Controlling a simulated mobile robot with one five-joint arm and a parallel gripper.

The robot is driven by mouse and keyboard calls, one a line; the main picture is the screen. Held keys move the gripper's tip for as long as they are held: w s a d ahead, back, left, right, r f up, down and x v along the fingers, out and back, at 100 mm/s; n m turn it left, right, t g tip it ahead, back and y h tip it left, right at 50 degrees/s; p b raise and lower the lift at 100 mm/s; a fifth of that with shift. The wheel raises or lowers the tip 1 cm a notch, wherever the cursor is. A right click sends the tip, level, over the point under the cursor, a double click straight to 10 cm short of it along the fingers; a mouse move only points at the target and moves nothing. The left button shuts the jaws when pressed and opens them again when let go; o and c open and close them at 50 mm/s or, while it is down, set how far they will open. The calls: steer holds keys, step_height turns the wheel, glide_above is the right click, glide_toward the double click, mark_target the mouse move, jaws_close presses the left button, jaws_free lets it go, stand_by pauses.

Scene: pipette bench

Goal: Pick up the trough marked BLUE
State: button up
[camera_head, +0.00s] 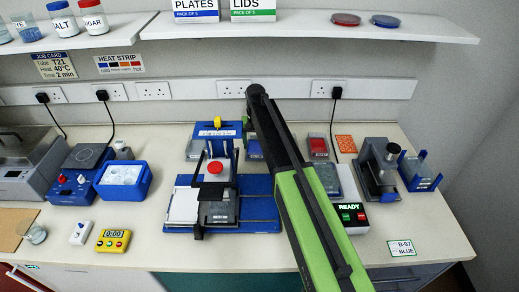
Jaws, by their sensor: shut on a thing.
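No trough with a readable BLUE mark shows. Several small containers stand in a row at the back of the bench. One is grey (194,150), one looks blue (254,149) and is partly behind my arm, and one has a red top (318,146). Any marks on them are too small to read. A small card (402,247) at the front right reads "B-07 BLUE". My green and black arm crosses the middle of the view from the bottom right up to a black joint. My gripper is hidden behind the arm, so what it holds cannot be seen.
A blue-based machine (258,213) with a red knob stands mid-bench. A READY box (350,216), a grey and black device (378,170) and a blue rack (419,172) stand right. A blue ice tub (123,181) and a yellow timer (113,240) stand left. A shelf (300,27) overhangs the back.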

mark_target(256, 150)
steer(key=shift+r, duration=0.1)
step_height(256, 150, up, 4)
steer(key=p, duration=0.4)
steer(key=shift+r, duration=0.15)
steer(key=s+d+r+p, duration=0.6)
steer(key=d+p, duration=0.1)
steer(key=d, duration=0.3)
steer(key=shift+r, duration=0.25)
steer(key=shift+r, duration=0.1)
step_height(256, 150, up, 3)
steer(key=p, duration=0.3)
